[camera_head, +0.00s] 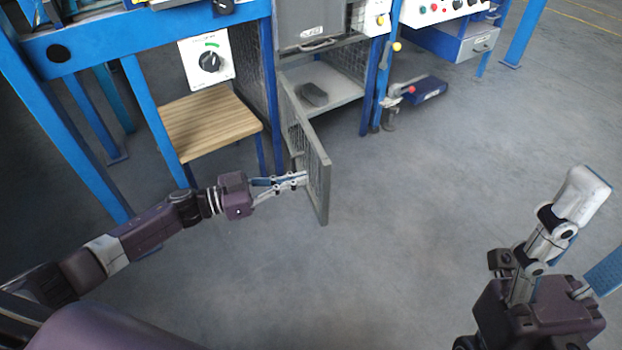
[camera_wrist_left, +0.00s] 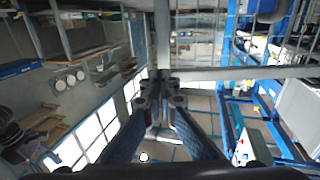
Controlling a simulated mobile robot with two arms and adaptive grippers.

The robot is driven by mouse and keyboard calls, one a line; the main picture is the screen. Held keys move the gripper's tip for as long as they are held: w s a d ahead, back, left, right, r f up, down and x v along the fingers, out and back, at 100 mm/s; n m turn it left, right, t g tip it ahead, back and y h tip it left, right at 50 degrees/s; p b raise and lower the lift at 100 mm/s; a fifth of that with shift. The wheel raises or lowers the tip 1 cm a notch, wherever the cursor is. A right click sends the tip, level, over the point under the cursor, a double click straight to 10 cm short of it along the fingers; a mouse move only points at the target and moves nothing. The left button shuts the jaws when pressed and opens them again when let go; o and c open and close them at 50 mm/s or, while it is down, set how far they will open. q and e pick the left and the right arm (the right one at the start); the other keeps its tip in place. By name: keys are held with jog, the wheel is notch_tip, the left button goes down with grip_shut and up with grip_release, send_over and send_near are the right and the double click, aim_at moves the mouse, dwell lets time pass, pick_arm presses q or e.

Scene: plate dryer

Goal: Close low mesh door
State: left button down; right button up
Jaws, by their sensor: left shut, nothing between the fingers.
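The low mesh door (camera_head: 318,172) stands open in the head view, swung out toward me from the left side of the low compartment. Its grey frame holds wire mesh. My left gripper (camera_head: 304,179) is shut and empty, with its fingertips at the left face of the door, near its free end; I cannot tell whether they touch. In the left wrist view the shut fingertips (camera_wrist_left: 160,98) are close to grey frame bars (camera_wrist_left: 163,45).
The open compartment (camera_head: 340,90) has a grey floor with a dark object (camera_head: 314,94) on it. A wooden shelf (camera_head: 210,122) and blue posts stand to the left. A blue pedal (camera_head: 428,90) lies on the floor to the right. The floor right of the door is clear.

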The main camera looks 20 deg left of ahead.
aim_at(323, 174)
pick_arm(q)
jog(key=shift+b+x, duration=0.4)
jog(key=shift+x, duration=1.45)
